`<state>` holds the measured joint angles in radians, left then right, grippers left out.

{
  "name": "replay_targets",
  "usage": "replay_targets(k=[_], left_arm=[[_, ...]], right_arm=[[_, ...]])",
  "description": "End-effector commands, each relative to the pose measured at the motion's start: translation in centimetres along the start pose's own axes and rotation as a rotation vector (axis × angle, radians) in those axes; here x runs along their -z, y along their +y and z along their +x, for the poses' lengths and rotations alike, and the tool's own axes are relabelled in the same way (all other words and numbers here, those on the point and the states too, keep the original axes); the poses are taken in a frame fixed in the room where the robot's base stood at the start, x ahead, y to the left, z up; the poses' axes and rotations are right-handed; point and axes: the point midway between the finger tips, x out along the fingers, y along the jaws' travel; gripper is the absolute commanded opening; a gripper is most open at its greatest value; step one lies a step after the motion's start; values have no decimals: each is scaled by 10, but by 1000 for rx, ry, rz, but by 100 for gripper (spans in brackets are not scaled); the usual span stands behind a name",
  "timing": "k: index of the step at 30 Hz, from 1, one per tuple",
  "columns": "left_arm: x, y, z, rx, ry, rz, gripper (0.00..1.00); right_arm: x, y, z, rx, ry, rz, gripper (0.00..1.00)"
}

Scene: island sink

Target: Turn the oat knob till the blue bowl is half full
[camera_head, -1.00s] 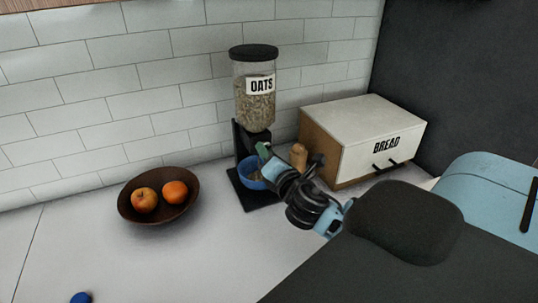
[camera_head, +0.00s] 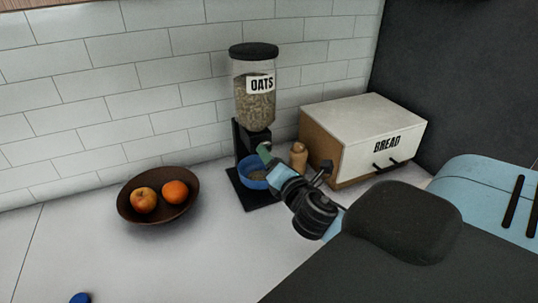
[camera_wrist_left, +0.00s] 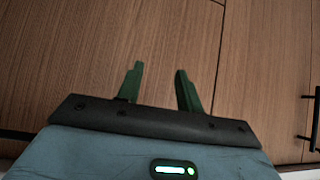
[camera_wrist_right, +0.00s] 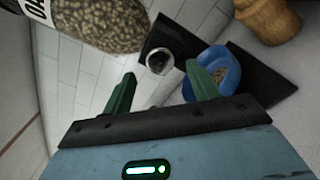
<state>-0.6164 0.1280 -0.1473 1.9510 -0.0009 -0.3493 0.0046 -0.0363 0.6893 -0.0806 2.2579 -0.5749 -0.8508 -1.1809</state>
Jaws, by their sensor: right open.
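The oat dispenser (camera_head: 257,102), a clear jar with a black lid and an OATS label, stands on a black stand by the wall. Its round knob (camera_wrist_right: 158,62) shows between my right fingers in the right wrist view. The blue bowl (camera_head: 248,176) sits on the stand's base under the jar, with some oats in it; it also shows in the right wrist view (camera_wrist_right: 190,90), partly behind a finger. My right gripper (camera_head: 264,153) is open in front of the stand (camera_wrist_right: 160,82); I cannot tell whether it touches the knob. My left gripper (camera_wrist_left: 159,69) is open and empty before wood panels.
A bread box (camera_head: 350,140) stands to the right, with a wooden grinder (camera_head: 299,155) between. A blue object (camera_head: 80,298) lies at the front left. The counter's front middle is clear.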

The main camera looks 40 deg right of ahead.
Motion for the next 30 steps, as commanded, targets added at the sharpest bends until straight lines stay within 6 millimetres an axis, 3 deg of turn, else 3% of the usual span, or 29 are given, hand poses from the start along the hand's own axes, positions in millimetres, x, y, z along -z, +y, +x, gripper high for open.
replay_targets(k=[6, 12, 30], left_arm=[[-9, 1, 0, -3, -17, -3, 36], [-10, 2, 0, -4, -21, -5, 36], [-9, 4, 0, -4, -18, -11, 36]], right_arm=[[2, -2, -33, 4, 5, 0, 59], [1, -1, -49, 3, 1, 0, 59], [0, 0, -50, 2, 0, 0, 59]])
